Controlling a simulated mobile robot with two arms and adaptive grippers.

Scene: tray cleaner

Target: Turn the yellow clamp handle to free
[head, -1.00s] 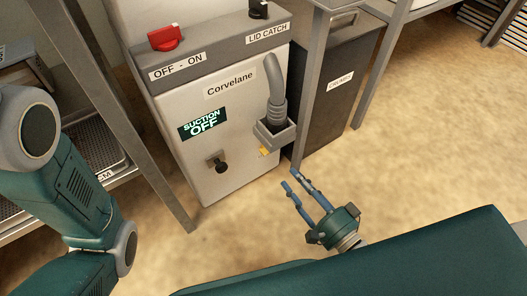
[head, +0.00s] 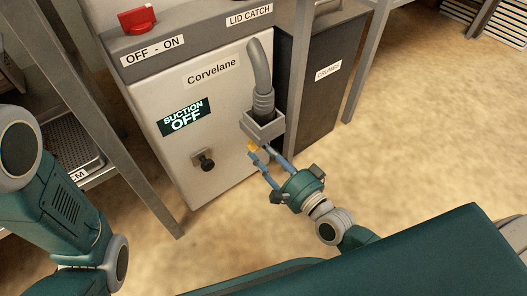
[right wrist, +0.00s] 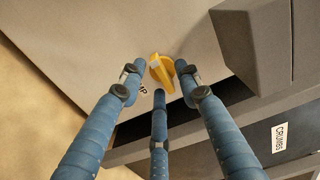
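The yellow clamp handle (right wrist: 161,71) sticks out of the light machine front in the right wrist view, just beyond my fingertips. In the head view a small yellow part of the handle (head: 253,146) shows below the grey hose holder (head: 262,128). My right gripper (head: 268,156) points at it with its blue fingers spread. In the right wrist view the open right gripper (right wrist: 160,78) has fingers on both sides of the handle and one below; contact cannot be told. My left gripper is out of view; only my left arm shows at the left.
The Corvelane machine (head: 215,100) has a red switch (head: 137,20), a "SUCTION OFF" display (head: 184,117) and a black knob (head: 204,160). A grey hose (head: 261,75) rises from the holder. A dark crumbs bin (head: 325,90) and metal table legs stand to the right.

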